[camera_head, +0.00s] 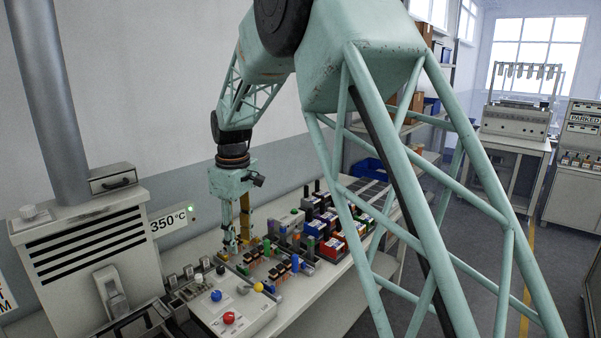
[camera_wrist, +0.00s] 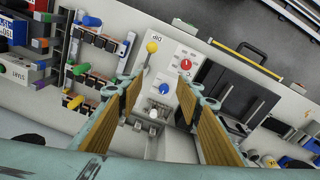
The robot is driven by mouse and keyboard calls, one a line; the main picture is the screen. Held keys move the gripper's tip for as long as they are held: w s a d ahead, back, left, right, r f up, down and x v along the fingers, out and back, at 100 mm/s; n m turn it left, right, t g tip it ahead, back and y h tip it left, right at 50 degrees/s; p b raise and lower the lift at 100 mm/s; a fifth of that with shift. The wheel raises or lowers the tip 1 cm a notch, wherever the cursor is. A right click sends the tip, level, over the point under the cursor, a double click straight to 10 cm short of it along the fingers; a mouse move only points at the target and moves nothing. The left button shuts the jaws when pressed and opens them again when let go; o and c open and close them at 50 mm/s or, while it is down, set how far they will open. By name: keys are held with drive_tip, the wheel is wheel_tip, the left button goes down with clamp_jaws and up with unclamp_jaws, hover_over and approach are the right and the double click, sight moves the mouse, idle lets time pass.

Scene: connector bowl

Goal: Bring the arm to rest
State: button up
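My gripper (camera_head: 237,240) hangs pointing down over the left part of the workbench (camera_head: 318,305), at the end of my green arm. In the wrist view my gripper (camera_wrist: 160,98) shows two tan-padded fingers spread wide apart, with nothing between them. Behind the gap lies a pale control panel (camera_wrist: 172,68) with a red knob, a blue knob and a yellow ball lever. The panel also shows in the head view (camera_head: 245,318), in front of and below the gripper. The fingertips' exact height above the bench cannot be told.
A grey oven-like unit (camera_head: 85,245) with a "350°C" sign stands left of the gripper. Racks of small coloured connectors (camera_head: 275,270) and red and blue bins (camera_head: 332,248) crowd the bench to the right. The bench's front strip is clear.

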drive_tip(key=s+d+r+m+t+b, duration=0.1)
drive_tip(key=s+d+r+m, duration=0.2)
drive_tip(key=s+d+r, duration=0.85)
drive_tip(key=s+d+r+m+t, duration=0.1)
drive_tip(key=s+d+r+m, duration=0.2)
drive_tip(key=s+d+r, duration=0.75)
drive_tip(key=s+d+f+m, duration=0.2)
drive_tip(key=s+d, duration=0.3)
drive_tip(key=s, duration=0.4)
drive_tip(key=s+d+f+m+t+b, duration=0.1)
drive_tip(key=s+d+f+m, duration=0.1)
drive_tip(key=s+d, duration=0.4)
drive_tip(key=s+d+f+m+b, duration=0.1)
drive_tip(key=s+d+f+m, duration=0.2)
drive_tip(key=s, duration=1.1)
drive_tip(key=shift+d+f, duration=0.55)
drive_tip(key=shift+d, duration=1)
wheel_tip(320, 180, down, 13)
drive_tip(key=b, duration=1.3)
